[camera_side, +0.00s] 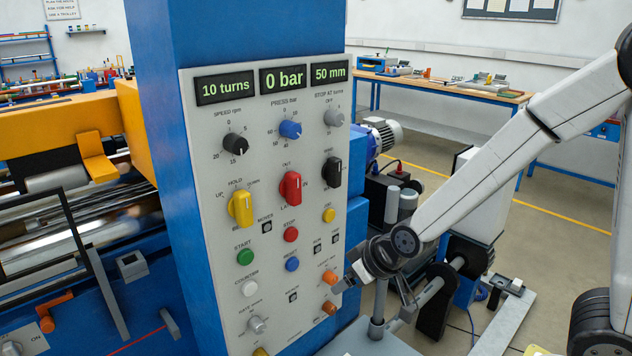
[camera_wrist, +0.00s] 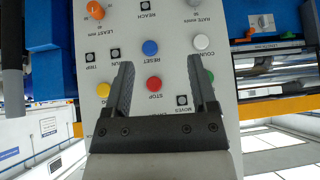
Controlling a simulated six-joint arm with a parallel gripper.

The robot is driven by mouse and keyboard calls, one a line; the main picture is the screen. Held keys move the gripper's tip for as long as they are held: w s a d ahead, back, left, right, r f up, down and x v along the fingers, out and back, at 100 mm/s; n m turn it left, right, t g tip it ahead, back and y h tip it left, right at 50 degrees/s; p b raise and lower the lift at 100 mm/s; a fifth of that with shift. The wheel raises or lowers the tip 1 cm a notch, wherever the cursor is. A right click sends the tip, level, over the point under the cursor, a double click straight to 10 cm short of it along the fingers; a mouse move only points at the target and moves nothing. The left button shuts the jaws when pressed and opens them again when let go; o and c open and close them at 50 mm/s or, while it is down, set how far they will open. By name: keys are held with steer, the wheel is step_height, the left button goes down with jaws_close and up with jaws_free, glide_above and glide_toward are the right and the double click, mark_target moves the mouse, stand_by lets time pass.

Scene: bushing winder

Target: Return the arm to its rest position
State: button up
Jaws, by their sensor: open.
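My gripper (camera_side: 344,284) is at the lower right edge of the grey control panel (camera_side: 205,150), close to an orange knob (camera_side: 329,277). Whether it touches the panel cannot be told. In the wrist view my gripper (camera_wrist: 160,63) is open, with nothing held between its two dark fingers. That view is upside down. The red STOP button (camera_wrist: 155,84) shows between the fingers and the blue RESET button (camera_wrist: 150,47) shows near the tips. My arm reaches down from the upper right in the side view.
The panel is on a blue column (camera_side: 240,30). Its displays read 10 turns, 0 bar and 50 mm. A yellow knob (camera_side: 241,208), red knob (camera_side: 290,188) and black knob (camera_side: 331,171) stick out. Winder rollers lie left; a motor (camera_side: 380,134) stands behind.

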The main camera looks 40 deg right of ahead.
steer(key=s+d+f+g+h, duration=0.1)
steer(key=s+d+g, duration=0.3)
steer(key=s, duration=0.4)
steer(key=shift+s+d+f+m+g, duration=0.3)
steer(key=shift+s+d+f+g, duration=0.15)
steer(key=shift+f, duration=0.25)
steer(key=shift+w, duration=0.15)
stand_by(0.4)
